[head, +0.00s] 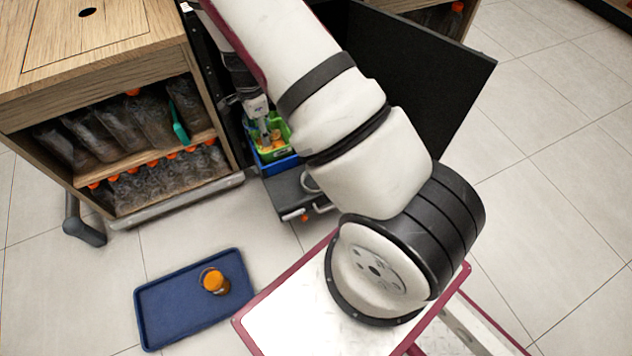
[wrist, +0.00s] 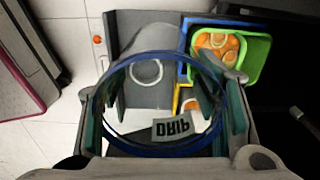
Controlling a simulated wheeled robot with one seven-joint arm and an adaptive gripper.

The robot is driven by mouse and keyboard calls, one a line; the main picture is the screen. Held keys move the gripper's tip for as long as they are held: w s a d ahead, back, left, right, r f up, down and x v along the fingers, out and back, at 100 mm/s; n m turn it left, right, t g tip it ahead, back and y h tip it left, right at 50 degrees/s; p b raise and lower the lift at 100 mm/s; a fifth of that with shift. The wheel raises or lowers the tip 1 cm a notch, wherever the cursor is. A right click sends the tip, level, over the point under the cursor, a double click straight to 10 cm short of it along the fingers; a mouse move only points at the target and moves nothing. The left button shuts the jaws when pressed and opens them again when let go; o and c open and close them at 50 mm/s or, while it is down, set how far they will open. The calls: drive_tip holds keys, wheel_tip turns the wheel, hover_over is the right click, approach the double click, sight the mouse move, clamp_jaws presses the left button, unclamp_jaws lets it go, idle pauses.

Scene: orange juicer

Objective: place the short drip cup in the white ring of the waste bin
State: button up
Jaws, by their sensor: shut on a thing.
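My gripper (wrist: 165,92) is shut on the short drip cup (wrist: 174,127), with one finger on each side. The cup is clear with a blue rim and a grey DRIP label, and its open mouth faces the wrist camera. The white ring (wrist: 145,72) shows within the cup's outline in the wrist view, on the grey waste bin part; I cannot tell how far below the cup it lies. In the head view the white ring (head: 307,182) is partly hidden by my arm. My gripper (head: 267,130) is mostly hidden there, and the cup cannot be made out.
A green container (wrist: 258,62) with orange pieces sits beside the ring, with a blue container (head: 274,165) under it. An open black door (head: 430,70) stands to the right. The wooden cabinet (head: 60,150) holds bottles. A blue tray (head: 165,315) with an orange jar (head: 215,282) lies on the floor.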

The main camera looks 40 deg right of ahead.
drive_tip(key=s+d+f+m, duration=0.4)
drive_tip(key=d+f+m, duration=0.2)
drive_tip(key=f+m, duration=0.4)
drive_tip(key=s+d+f+m, duration=0.4)
drive_tip(key=d+f+m, duration=0.35)
drive_tip(key=m, duration=0.45)
drive_tip(key=f+b, duration=0.1)
drive_tip(key=f, duration=0.2)
drive_tip(key=f+b, duration=0.1)
drive_tip(key=f, duration=0.3)
drive_tip(key=f+b, duration=0.2)
drive_tip(key=f, duration=0.2)
drive_tip(key=shift+a, duration=0.25)
drive_tip(key=shift+f, duration=0.15)
drive_tip(key=o, duration=1)
drive_tip(key=shift+o, duration=0.7)
drive_tip(key=shift+r, duration=0.2)
